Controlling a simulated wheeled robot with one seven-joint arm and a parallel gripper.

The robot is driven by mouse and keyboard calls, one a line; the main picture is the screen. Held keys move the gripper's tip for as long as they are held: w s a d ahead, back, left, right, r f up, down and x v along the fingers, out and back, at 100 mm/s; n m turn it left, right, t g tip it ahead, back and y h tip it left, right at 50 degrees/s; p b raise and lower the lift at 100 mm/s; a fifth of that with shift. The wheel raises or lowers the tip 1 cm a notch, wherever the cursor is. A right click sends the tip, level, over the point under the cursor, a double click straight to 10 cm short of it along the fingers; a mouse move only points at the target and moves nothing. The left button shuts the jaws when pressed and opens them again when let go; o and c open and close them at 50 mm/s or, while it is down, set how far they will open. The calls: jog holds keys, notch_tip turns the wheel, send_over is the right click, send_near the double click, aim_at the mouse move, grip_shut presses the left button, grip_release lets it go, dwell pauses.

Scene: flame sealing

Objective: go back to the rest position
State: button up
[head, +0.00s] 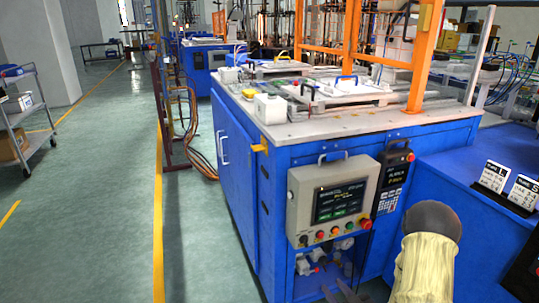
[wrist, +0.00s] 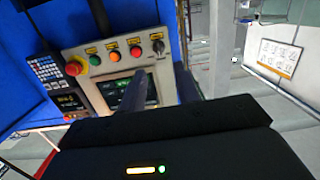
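My gripper (head: 344,291) shows at the bottom edge of the head view as dark fingers, partly cut off by the frame. It is in front of the lower part of the blue machine (head: 232,150), below the control panel (head: 303,205). In the wrist view, the two grey fingers of my gripper (wrist: 160,75) stand apart with the panel's screen (wrist: 122,91) visible between and behind them. Nothing is seen held between them. I cannot tell whether the fingers touch the panel.
The panel has a red button (head: 304,240) and several others. A black keypad unit (head: 392,182) hangs to its right. A blue surface with small signs (head: 493,177) lies at the right. The green floor (head: 105,190) at the left is open, with a cart (head: 30,118) beyond.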

jog(key=s+a+r+m+g+h, duration=0.45)
jog(key=s+r+g, duration=0.55)
jog(key=s+g, duration=0.3)
notch_tip(320, 180, up, 32)
jog(key=p, duration=3.2)
jog(key=shift+s+a+r+h+p, duration=0.2)
jog(key=shift+s+r+h+p, duration=0.05)
jog(key=shift+h+p, duration=0.2)
jog(key=shift+f, duration=0.1)
